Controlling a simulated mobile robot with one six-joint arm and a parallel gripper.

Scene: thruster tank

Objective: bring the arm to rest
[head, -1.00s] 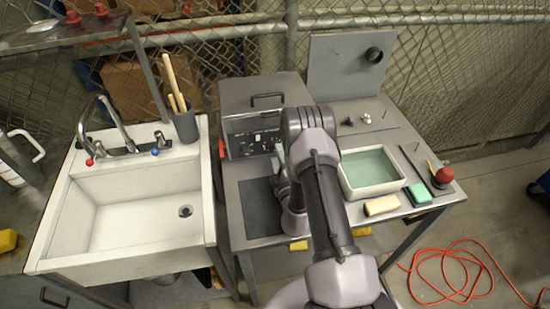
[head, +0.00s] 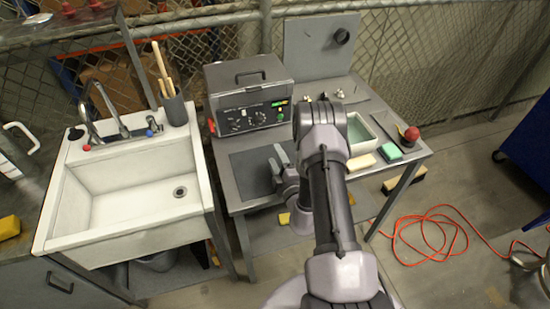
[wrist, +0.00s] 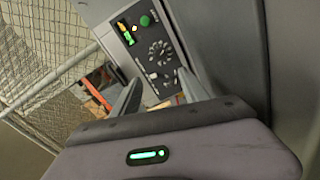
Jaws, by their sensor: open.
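My gripper (head: 278,160) is open and empty, with its two grey fingers apart. In the head view it is over the dark mat (head: 254,175) at the left part of the grey bench, in front of the control box. In the wrist view the open fingers (wrist: 162,92) point toward the box's dial panel (wrist: 150,50), with nothing between them. My arm reaches from the bottom of the head view up to the bench and hides part of its middle.
The grey control box (head: 245,95) has a green-lit display. A tray of greenish liquid (head: 362,134), a cream block (head: 361,162) and a green sponge (head: 389,152) sit to the right. A white sink (head: 125,200) stands left. An orange cable (head: 425,235) lies on the floor.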

